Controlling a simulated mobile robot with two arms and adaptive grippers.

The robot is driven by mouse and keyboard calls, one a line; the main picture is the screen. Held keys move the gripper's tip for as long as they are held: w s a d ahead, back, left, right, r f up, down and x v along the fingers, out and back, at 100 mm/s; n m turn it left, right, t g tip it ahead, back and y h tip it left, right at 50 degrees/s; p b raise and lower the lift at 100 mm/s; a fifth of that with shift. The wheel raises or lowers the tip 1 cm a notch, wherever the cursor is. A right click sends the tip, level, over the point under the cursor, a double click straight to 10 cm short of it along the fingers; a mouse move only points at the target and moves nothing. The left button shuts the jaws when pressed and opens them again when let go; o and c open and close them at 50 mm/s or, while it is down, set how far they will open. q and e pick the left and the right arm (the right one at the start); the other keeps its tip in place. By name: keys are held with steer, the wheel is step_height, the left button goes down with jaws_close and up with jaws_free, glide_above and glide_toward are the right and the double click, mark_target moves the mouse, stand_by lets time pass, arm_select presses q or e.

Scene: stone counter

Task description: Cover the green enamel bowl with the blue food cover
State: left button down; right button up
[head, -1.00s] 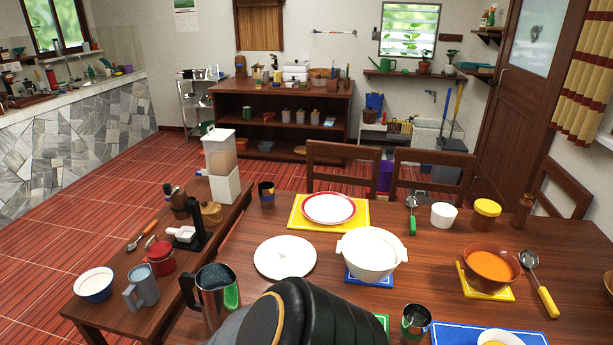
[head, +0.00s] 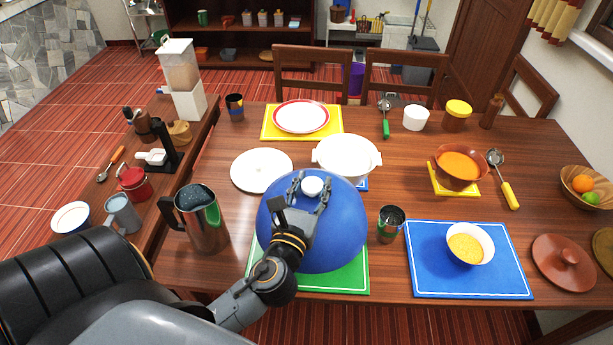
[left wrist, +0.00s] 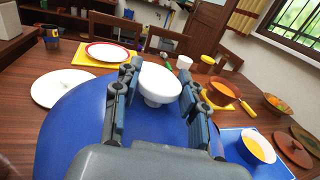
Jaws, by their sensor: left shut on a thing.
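The blue food cover (head: 345,225) is a large dome with a white knob (head: 312,186). It sits over the green placemat (head: 345,278) at the near side of the table. My left gripper (head: 311,192) is shut on the knob from above; the knob also shows between the fingers in the left wrist view (left wrist: 158,88). The dome's blue surface (left wrist: 75,135) fills the lower part of that view. The green enamel bowl is not visible; the cover hides most of the mat. I cannot tell whether the cover's rim touches the mat. My right gripper is not in view.
A steel pitcher (head: 205,225) stands left of the cover and a metal cup (head: 390,224) close to its right. A white pot (head: 347,158) and white lid (head: 262,170) are behind. A blue placemat (head: 430,270) with a bowl of soup (head: 470,243) lies to the right.

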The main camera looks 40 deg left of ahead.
mark_target(311, 203)
arm_select(q)
steer(key=shift+s+f+b, duration=0.1)
steer(key=shift+f+b, duration=0.35)
steer(key=shift+b, duration=0.05)
step_height(311, 203, down, 4)
steer(key=b, duration=0.4)
steer(key=shift+f+b, duration=0.2)
steer(key=shift+b, duration=0.2)
step_height(311, 203, down, 6)
steer(key=b, duration=0.4)
steer(key=shift+f, duration=0.15)
steer(key=shift+f+b, duration=0.5)
steer(key=shift+b, duration=0.1)
steer(key=c, duration=0.7)
jaws_free()
steer(key=v, duration=1.2)
